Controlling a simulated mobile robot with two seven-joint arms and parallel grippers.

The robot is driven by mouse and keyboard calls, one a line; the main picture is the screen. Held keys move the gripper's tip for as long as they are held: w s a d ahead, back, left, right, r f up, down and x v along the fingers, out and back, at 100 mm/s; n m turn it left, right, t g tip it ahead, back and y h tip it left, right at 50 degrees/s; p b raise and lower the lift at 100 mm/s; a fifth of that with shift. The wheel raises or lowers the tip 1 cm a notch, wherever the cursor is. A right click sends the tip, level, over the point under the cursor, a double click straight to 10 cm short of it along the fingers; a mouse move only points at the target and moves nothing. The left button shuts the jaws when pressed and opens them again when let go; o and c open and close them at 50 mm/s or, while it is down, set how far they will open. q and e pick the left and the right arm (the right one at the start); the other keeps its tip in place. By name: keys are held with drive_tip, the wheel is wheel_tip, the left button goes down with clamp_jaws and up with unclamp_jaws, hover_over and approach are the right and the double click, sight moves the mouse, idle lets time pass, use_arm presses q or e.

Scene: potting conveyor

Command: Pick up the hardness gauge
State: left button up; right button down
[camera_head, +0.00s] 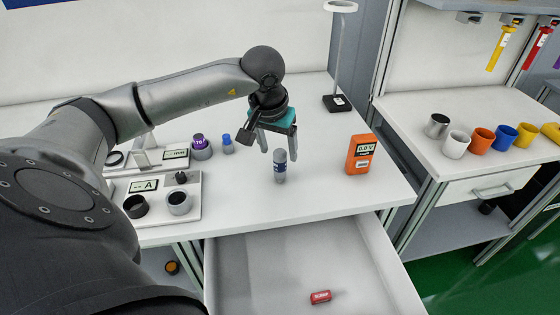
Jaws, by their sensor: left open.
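No label readable here names the hardness gauge, so I cannot tell for sure which thing it is. A small upright grey cylinder with a dark blue band (280,170) stands on the white table. My left gripper (278,148) is open and points down just above it. The cylinder's top shows between the two fingertips, and nothing is gripped. My right gripper is not in view.
An open drawer (240,265) below holds a red block (320,297). A stand (337,103) is behind. Several cups, including a blue one (503,136), stand on the right bench.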

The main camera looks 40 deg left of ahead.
sight(281, 160)
use_arm(q)
drive_tip(key=b+x, duration=0.1)
drive_tip(key=x, duration=0.4)
drive_tip(key=shift+w+f, duration=0.15)
clamp_jaws()
idle(0.4)
